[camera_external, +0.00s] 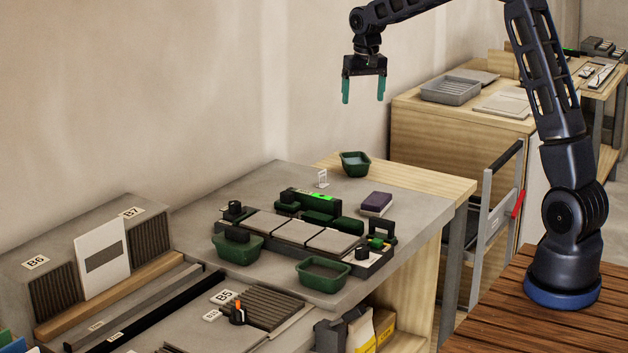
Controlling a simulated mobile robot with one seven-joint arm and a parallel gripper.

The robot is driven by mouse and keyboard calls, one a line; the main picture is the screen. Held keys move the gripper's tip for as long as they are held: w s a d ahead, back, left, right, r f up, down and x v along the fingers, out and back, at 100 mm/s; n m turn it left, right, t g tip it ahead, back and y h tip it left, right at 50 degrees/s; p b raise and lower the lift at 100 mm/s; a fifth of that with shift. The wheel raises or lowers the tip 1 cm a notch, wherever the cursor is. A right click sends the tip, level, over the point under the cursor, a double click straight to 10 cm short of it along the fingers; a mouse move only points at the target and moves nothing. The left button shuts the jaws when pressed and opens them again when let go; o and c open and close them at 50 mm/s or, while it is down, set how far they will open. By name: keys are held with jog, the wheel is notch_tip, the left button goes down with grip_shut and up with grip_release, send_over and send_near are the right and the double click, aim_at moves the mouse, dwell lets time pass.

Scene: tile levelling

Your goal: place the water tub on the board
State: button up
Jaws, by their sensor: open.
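Which surface is the board is not certain; a pale wooden surface (440,180) lies just right of this tub. Two other green tubs stand at the front, one at the left (237,252) with a dark object over it and one at the right (324,277).
A black frame with grey tiles (300,231) fills the middle of the grey worktop (260,184).

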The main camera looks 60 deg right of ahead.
jog(key=s+a+r+n+t, duration=0.1)
jog(key=s+a+r, duration=0.35)
jog(key=s, duration=0.25)
jog(key=s+a+r+n, duration=0.25)
jog(key=s+a, duration=0.25)
jog(key=s, duration=0.3)
jog(key=s+a+r+t, duration=0.1)
jog(key=s+a+r, duration=0.35)
jog(key=s, duration=0.25)
jog(key=s+a+f+n, duration=0.2)
jog(key=s+a, duration=0.1)
jog(key=s, duration=0.8)
jog(key=s+a+f+n+t, duration=0.1)
jog(key=s+a, duration=0.3)
jog(key=s, duration=0.6)
jog(key=shift+s+f+n+t, duration=0.3)
jog(key=shift+s+f+n, duration=0.1)
jog(key=shift+f, duration=0.5)
